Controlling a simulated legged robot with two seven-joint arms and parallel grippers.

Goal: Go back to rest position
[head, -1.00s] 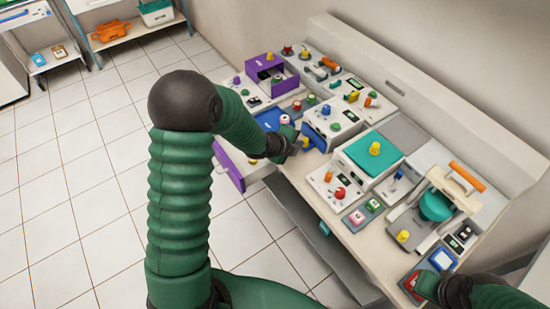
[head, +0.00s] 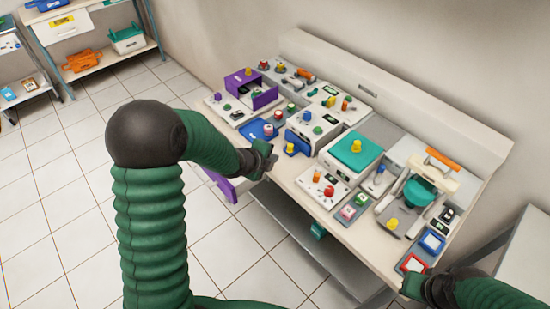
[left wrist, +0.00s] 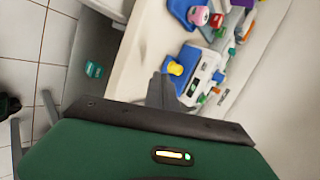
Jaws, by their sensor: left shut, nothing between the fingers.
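My left gripper (head: 268,160) is shut and empty at the front edge of the bench, left of the blue-fronted white unit (head: 313,125). In the left wrist view its narrow closed fingers (left wrist: 161,90) point toward the bench, near a yellow knob (left wrist: 175,67) on a blue part. My right gripper (head: 418,285) is at the lower right by a red-framed pad (head: 412,264). Its fingers are small and partly cut off by the view, so I cannot tell their state.
The bench (head: 283,175) carries several panels with coloured knobs, a teal-lidded box (head: 355,152) and a purple frame (head: 264,96). An open purple-fronted drawer (head: 222,186) sticks out below my left forearm. Tiled floor is clear at left. Shelves (head: 105,57) stand at the back left.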

